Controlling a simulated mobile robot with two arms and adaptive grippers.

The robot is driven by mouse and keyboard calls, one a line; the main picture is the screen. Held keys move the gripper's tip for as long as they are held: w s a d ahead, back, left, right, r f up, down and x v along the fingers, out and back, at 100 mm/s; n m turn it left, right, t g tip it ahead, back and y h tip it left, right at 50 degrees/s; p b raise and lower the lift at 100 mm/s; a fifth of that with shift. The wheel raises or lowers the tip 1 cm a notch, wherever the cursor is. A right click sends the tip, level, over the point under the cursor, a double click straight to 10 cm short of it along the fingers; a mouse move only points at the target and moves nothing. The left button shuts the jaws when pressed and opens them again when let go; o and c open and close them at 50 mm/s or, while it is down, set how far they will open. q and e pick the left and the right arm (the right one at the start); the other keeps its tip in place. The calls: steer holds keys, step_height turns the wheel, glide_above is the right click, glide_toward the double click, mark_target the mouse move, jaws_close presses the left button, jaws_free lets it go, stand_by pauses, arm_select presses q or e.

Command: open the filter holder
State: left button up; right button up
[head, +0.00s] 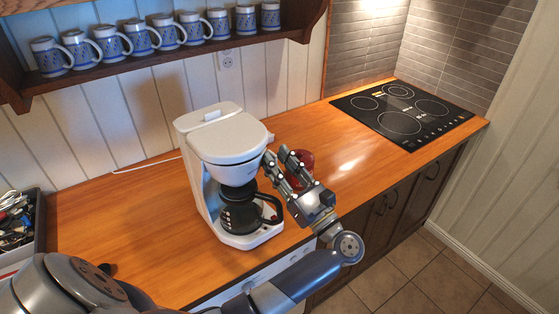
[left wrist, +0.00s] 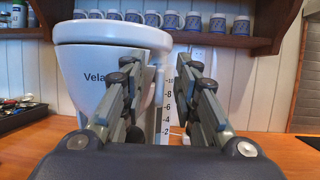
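The white coffee maker (head: 219,135) stands upright on the wooden counter, with a dark glass jug (head: 240,210) on its base. Its filter holder (head: 232,171) is the rounded white part under the lid and appears flush with the body. In the left wrist view the filter holder (left wrist: 82,75) carries the lettering "Vela", partly hidden by a finger. My left gripper (head: 276,156) is open and empty, just right of the filter holder. In the left wrist view its fingers (left wrist: 158,75) stand apart, the left one overlapping the holder; contact cannot be told. My right gripper is not in view.
A red vessel (head: 303,163) stands behind my left gripper, partly hidden. A black cooktop (head: 403,113) is at the right and a utensil tray (head: 40,232) at the far left. Several blue-and-white mugs (head: 142,38) stand on the shelf above.

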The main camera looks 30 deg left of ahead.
arm_select(q)
steer(key=shift+c, duration=0.3)
jaws_close()
steer(key=shift+s+d+f, duration=0.1)
